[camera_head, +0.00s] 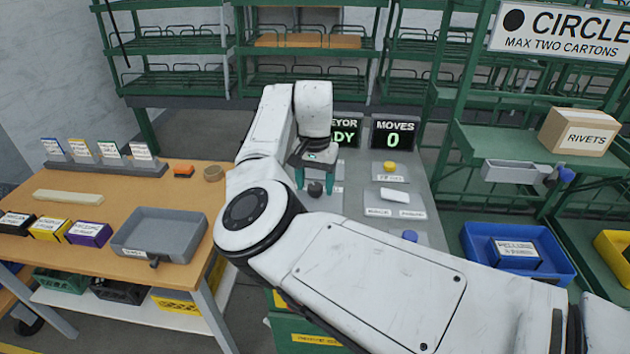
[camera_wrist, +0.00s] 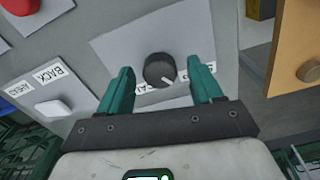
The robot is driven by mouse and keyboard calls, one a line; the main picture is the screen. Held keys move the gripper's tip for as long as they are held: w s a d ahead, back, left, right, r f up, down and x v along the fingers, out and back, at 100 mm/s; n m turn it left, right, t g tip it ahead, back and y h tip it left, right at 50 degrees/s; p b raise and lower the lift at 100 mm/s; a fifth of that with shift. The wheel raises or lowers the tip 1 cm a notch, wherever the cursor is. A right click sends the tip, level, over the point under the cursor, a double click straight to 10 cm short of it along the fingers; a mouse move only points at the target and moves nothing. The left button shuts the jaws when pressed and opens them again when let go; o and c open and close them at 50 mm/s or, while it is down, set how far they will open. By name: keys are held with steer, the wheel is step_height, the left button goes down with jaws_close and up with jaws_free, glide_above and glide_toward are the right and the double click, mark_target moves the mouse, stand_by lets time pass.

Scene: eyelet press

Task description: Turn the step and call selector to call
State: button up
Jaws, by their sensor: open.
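The selector is a dark round knob (camera_wrist: 160,70) with a pale pointer mark, on a light plate of the grey panel. In the wrist view its mark points toward the lower right, and the labels below it are partly hidden by my gripper. In the head view the knob (camera_head: 316,188) sits just below my gripper. My gripper (camera_wrist: 165,82) is open, with a green finger on each side of the knob and a gap to it. In the head view my gripper (camera_head: 314,184) points down at the panel. I cannot tell whether the fingertips reach the knob's height.
The panel also bears a yellow button (camera_head: 389,167), a white rocker (camera_head: 394,195) and a blue knob (camera_head: 410,236). A red button (camera_wrist: 20,5) shows in the wrist view. A display reading MOVES 0 (camera_head: 394,133) stands behind. A wooden table (camera_head: 100,187) with a grey tray is at left.

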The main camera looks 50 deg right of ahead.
steer(key=shift+c, duration=0.5)
steer(key=c, duration=1)
steer(key=shift+o, duration=0.2)
steer(key=shift+m, duration=0.4)
steer(key=shift+m+p, duration=0.65)
steer(key=shift+m, duration=0.35)
steer(key=m+p, duration=0.1)
steer(key=m, duration=0.2)
steer(key=shift+m, duration=0.3)
steer(key=m, duration=0.4)
steer(key=shift+m+p, duration=0.3)
steer(key=shift+m, duration=1.4)
